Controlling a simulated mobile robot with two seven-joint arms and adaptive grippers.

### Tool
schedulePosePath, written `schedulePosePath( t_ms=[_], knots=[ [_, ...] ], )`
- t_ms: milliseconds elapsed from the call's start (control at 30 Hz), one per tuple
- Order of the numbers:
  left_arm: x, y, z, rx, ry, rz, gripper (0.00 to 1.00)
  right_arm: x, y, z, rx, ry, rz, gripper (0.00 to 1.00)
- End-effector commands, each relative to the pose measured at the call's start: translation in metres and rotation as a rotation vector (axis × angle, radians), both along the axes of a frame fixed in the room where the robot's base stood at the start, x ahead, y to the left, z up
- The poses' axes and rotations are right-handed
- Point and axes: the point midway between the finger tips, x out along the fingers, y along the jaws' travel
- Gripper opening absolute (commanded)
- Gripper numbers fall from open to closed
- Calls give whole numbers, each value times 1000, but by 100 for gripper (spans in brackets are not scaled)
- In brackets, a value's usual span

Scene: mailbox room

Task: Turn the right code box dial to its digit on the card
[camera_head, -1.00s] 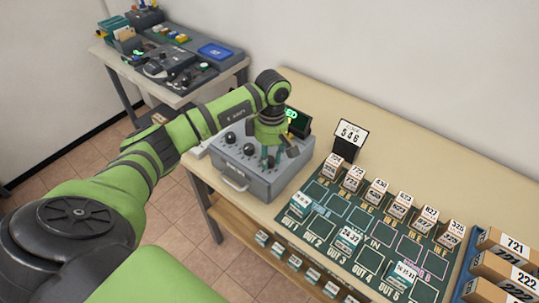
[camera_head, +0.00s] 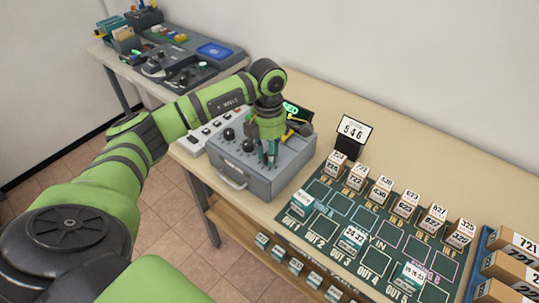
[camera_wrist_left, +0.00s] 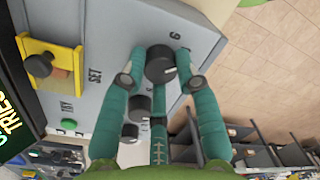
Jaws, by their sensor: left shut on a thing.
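The grey code box (camera_head: 285,172) stands on the table in the head view, with black dials on its sloped top. The card (camera_head: 354,130) behind it to the right reads 5 4 6. My left gripper (camera_head: 267,160) points down at the right part of the box top and hides the dial there. In the left wrist view, its teal fingers (camera_wrist_left: 160,85) are closed around the right dial (camera_wrist_left: 159,62), a black knob with a light pointer mark. A digit that looks like 6 is printed beside it. Two other dials (camera_wrist_left: 140,107) show beyond. My right gripper is out of view.
A green-lit display (camera_head: 292,108) stands behind the box. A yellow plate (camera_wrist_left: 50,65) with a dark knob sits by the SET and TRY labels. A dark green mat (camera_head: 340,200) with numbered blocks lies to the right. A second table (camera_head: 118,60) stands back left.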

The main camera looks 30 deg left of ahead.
Motion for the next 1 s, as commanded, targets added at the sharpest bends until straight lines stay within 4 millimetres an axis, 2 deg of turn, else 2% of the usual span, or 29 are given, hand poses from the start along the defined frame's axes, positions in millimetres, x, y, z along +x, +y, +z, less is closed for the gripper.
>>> schedulePosePath(
  t_ms=[200, 600, 1000],
  knots=[
    [-2, 1, -3, 3, 3, 204, 0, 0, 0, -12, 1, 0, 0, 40],
    [-2, 1, -2, 2, 4, 536, 0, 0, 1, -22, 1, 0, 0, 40],
    [-3, 0, -2, 4, 5, 699, 0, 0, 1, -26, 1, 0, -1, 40]
  ],
)
